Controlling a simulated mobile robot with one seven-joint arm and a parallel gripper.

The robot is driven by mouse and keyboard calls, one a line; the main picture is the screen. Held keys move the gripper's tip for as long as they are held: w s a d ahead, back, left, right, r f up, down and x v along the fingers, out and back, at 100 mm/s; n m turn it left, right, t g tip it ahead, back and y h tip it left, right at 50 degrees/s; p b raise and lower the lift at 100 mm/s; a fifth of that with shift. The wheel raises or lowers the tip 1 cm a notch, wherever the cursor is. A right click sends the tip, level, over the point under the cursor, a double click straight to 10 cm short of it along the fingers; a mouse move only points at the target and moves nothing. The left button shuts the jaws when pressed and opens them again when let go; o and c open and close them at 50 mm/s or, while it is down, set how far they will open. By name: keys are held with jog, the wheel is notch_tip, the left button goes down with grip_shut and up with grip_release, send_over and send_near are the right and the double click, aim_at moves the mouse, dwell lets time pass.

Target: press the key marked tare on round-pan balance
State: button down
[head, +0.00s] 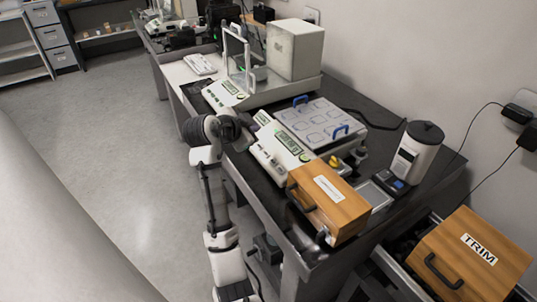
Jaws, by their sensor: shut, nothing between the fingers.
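No round pan shows clearly, so I cannot tell which balance is the round-pan one. A balance with a tall clear-framed shield (236,48) stands toward the back of the dark table, its sloped panel (225,93) with green display and keys facing the aisle. Nearer is a white balance panel (282,143) with a green display and keys. The key labels, including tare, are too small to read. My gripper (238,133) is dark and seen small at the table's aisle edge, beside the left end of the nearer panel. It is shut and empty; its fingertips are hard to make out.
A white tray with blue handles (325,122) lies behind the nearer panel. A wooden drawer box (330,203) stands at the near end, by a grey canister (415,152). A wooden TRIM box (475,255) is at lower right. The floor (110,140) left is clear.

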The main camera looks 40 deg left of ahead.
aim_at(266, 154)
jog(key=shift+f, duration=0.1)
jog(key=shift+w+d+f+b, duration=0.15)
jog(key=shift+w+f+b, duration=0.25)
jog(key=shift+f+b, duration=0.75)
jog(key=shift+w+d+f+b, duration=0.2)
jog(key=shift+w+f+b, duration=0.35)
jog(key=shift+f, duration=1.05)
jog(key=shift+w+d+f+b, duration=0.15)
jog(key=shift+w+f+b, duration=0.1)
jog(key=shift+f+b, duration=0.95)
jog(key=shift+f, duration=0.2)
jog(key=shift+w+f, duration=0.15)
jog(key=shift+f, duration=0.2)
jog(key=shift+f+b, duration=0.35)
jog(key=shift+f, duration=0.05)
jog(key=shift+r, duration=0.1)
jog(key=shift+r+p, duration=0.5)
jog(key=shift+r, duration=0.2)
